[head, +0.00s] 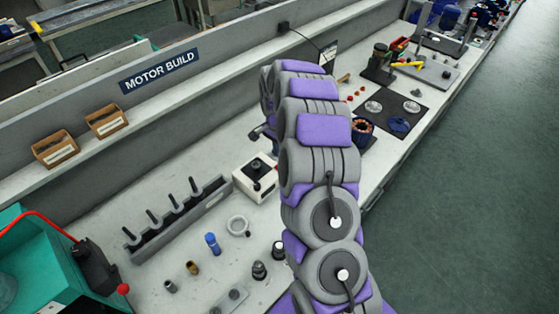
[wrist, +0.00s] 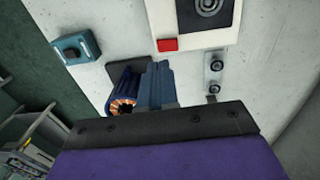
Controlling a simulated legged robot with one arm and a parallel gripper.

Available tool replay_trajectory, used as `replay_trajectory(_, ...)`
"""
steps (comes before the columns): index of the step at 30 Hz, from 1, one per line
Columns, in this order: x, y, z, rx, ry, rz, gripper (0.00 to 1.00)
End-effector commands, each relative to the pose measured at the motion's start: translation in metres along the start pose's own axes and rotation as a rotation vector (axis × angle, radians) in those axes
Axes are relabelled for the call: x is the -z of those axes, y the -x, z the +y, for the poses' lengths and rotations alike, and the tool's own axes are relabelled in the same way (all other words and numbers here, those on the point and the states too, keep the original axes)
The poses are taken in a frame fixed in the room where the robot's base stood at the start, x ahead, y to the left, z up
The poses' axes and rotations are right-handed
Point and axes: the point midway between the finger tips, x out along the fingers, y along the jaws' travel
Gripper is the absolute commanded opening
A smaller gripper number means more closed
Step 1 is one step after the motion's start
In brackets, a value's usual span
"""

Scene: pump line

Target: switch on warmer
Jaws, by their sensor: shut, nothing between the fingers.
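A white box-shaped unit, which looks like the warmer (wrist: 190,33), is at the top of the wrist view, partly cut off. It has a dark top with a round ringed plate. A red switch (wrist: 168,45) sits at its near left corner. I cannot tell the switch's position. In the head view a white box with a dark top (head: 243,179), apparently the same unit, stands left of my arm. My gripper (wrist: 155,68) is shut and empty, its blue-grey fingertips below the red switch in the picture and apart from it. In the head view my arm mostly hides the gripper.
A copper-wound stator (wrist: 123,104) lies beside my fingers on the left. A teal box with a knob (wrist: 76,47) is farther left, and a small plate with two black knobs (wrist: 214,72) is to the right. A rack of black-handled tools (head: 178,221) stands on the bench.

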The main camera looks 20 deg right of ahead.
Motion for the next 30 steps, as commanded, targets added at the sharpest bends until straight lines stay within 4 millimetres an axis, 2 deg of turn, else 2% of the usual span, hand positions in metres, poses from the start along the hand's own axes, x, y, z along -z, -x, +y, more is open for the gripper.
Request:
replay_trajectory(1, 0.001, 0.015, -0.001, 0.006, -0.001, 0.004, 0.00)
replay_trajectory(3, 0.001, 0.029, -0.001, 0.007, -0.001, 0.004, 0.00)
replay_trajectory(9, 0.003, 0.054, -0.001, 0.011, -0.002, 0.006, 0.00)
replay_trajectory(22, 0.000, 0.058, -0.001, 0.018, 0.003, 0.003, 0.00)
replay_trajectory(30, -0.014, 0.061, 0.003, 0.126, 0.040, -0.036, 0.00)
